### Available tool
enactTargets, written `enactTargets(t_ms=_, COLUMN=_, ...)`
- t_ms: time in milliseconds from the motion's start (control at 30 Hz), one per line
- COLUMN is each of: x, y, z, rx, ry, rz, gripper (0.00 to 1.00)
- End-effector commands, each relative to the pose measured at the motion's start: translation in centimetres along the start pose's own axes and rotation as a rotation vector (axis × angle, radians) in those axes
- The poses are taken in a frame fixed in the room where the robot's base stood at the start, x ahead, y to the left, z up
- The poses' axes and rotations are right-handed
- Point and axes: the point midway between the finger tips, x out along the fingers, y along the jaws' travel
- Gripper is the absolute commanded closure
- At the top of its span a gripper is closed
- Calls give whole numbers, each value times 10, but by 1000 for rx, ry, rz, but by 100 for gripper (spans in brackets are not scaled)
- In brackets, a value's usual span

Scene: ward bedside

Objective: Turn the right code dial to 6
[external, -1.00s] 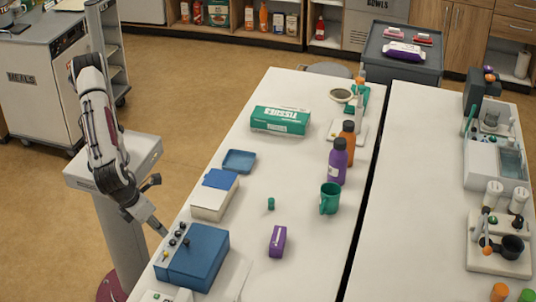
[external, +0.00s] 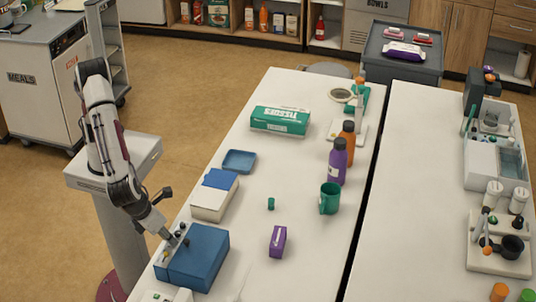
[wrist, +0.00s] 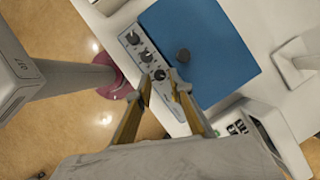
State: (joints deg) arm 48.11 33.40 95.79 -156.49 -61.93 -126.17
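A blue box (external: 198,262) sits at the near left edge of the white table, with a light control panel along its left side. In the wrist view the box (wrist: 200,45) fills the upper middle. Its panel (wrist: 124,40) carries a row of dark dials: one at the far end (wrist: 132,38), one in the middle (wrist: 146,57) and one nearest my gripper (wrist: 160,75). Their numbers are too small to read. My gripper (wrist: 161,84) is open, its fingertips on either side of the nearest dial; contact cannot be told. In the external view my gripper (external: 173,240) partly hides the panel.
A white box with a blue top (external: 213,198), a blue tray (external: 239,161), a small green cylinder (external: 271,204) and a purple box (external: 277,241) are on the table. The surface between them is clear.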

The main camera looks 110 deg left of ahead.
Motion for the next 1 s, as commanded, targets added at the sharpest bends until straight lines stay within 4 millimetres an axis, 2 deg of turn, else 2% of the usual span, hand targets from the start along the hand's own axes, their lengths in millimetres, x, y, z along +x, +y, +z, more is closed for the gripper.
enactTargets(t_ms=167, x=9, y=0, z=0, rx=0, ry=-1, rz=1, gripper=79)
enactTargets(t_ms=467, x=10, y=0, z=0, rx=1, ry=0, rz=0, gripper=79)
enactTargets(t_ms=567, x=10, y=0, z=0, rx=1, ry=0, rz=0, gripper=100)
enactTargets(t_ms=1000, x=9, y=1, z=0, rx=31, ry=-1, rz=-12, gripper=100)
